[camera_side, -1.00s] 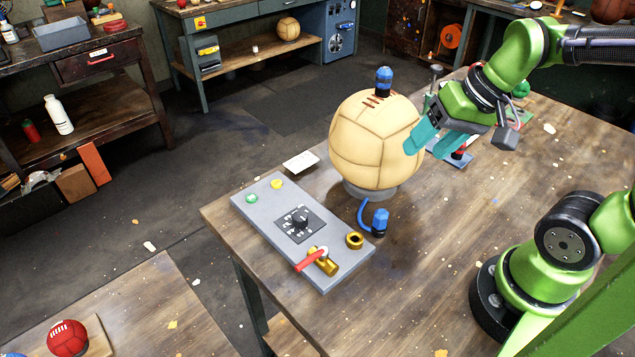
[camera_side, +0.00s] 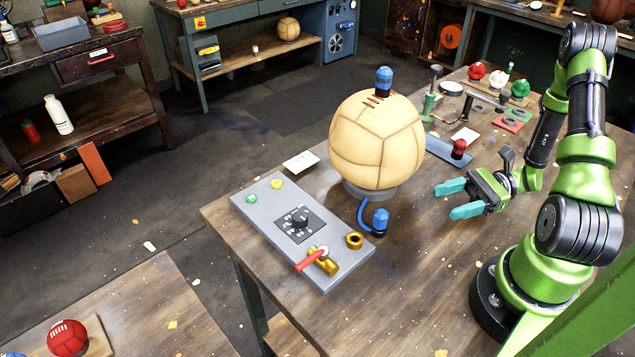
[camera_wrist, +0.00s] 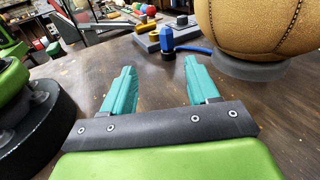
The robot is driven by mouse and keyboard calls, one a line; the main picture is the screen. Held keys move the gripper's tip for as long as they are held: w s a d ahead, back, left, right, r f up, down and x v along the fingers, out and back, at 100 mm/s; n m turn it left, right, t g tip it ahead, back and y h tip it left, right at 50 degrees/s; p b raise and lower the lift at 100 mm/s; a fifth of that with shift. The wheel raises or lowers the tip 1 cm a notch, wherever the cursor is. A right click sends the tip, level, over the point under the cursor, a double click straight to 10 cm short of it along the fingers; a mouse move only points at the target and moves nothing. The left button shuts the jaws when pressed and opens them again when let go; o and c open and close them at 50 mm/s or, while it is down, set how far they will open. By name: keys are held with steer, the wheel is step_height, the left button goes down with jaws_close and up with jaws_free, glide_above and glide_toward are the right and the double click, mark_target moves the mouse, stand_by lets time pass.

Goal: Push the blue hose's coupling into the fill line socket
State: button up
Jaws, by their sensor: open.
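The blue hose's coupling (camera_side: 380,221) stands upright on the table beside the grey panel, with a short blue hose curving back from it toward the ball's base. In the wrist view the coupling (camera_wrist: 167,42) is ahead, beyond and between the fingertips. The brass ring socket (camera_side: 354,240) is at the panel's right corner; I cannot read any label on it. My gripper (camera_side: 455,200) is low over the table, right of the coupling and apart from it. Its teal fingers (camera_wrist: 158,66) are open and empty.
A large tan leather ball (camera_side: 376,142) on a grey ring stands behind the coupling, with a blue cap on top. The grey panel (camera_side: 260,212) carries a dial, buttons and a red-handled brass valve (camera_side: 318,260). A blue plate with a red-topped piece (camera_side: 458,149) lies behind my gripper.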

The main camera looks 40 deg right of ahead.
mark_target(381, 212)
steer(key=shift+d+f+m+t, duration=0.2)
steer(key=shift+f+m+t, duration=0.15)
steer(key=shift+m+t, duration=0.3)
steer(key=x, duration=1.6)
steer(key=shift+w+a, duration=0.15)
steer(key=shift+a, duration=0.2)
jaws_close()
steer(key=shift+r, duration=2.45)
